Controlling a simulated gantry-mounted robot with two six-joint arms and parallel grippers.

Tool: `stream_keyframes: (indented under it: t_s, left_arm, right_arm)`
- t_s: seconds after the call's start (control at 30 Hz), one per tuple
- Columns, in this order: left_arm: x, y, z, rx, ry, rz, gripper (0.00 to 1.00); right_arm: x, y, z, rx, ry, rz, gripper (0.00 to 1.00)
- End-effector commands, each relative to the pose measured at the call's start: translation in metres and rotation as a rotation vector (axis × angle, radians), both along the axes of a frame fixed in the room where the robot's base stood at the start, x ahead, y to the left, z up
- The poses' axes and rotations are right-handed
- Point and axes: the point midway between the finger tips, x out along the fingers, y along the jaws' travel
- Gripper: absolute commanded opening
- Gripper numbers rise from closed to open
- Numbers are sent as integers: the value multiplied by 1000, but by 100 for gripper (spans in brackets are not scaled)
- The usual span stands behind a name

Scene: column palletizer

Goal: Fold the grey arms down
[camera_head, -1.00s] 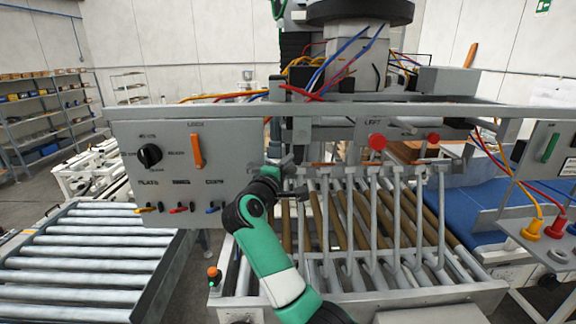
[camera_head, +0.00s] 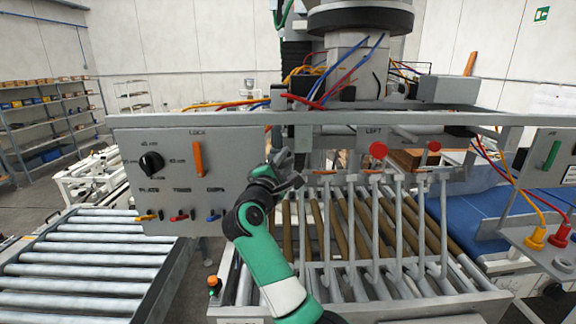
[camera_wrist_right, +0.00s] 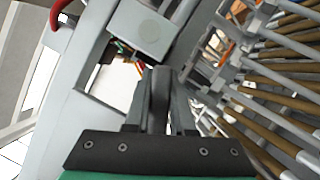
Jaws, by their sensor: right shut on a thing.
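The grey arms (camera_head: 399,220) are several long thin bars. They hang from a rail below the grey crossbeam and slope down over the roller bed. They also show at the right of the right wrist view (camera_wrist_right: 285,85). My right gripper (camera_head: 291,170) is at the left end of that rail, beside the leftmost arm. In the right wrist view its jaws (camera_wrist_right: 163,98) are shut on a dark grey handle (camera_wrist_right: 159,90). How the handle joins the arms is hidden. My left gripper is not in view.
A grey panel (camera_head: 230,185) with an orange lock handle (camera_head: 198,159) and a black knob (camera_head: 151,164) stands left of my right gripper. Red knobs (camera_head: 378,149) sit on the beam. A roller conveyor (camera_head: 92,259) lies at the left and a blue belt (camera_head: 470,210) at the right.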

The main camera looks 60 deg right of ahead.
Motion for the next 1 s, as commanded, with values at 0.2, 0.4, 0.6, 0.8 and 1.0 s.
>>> stream_keyframes:
  t_s: [0.2, 0.4, 0.6, 0.8, 1.0]
  left_arm:
    - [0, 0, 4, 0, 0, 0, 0]
    - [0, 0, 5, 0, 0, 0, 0]
    - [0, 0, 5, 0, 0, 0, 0]
    - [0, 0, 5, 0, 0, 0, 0]
    - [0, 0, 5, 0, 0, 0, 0]
  right_arm:
    - [5, 3, 10, -51, 101, 0, 0]
    - [7, 4, 14, -75, 147, 1, 0]
    - [8, 4, 15, -80, 159, 0, 0]
    - [8, 4, 15, -80, 158, 1, 0]
    - [8, 4, 14, -79, 157, 0, 51]
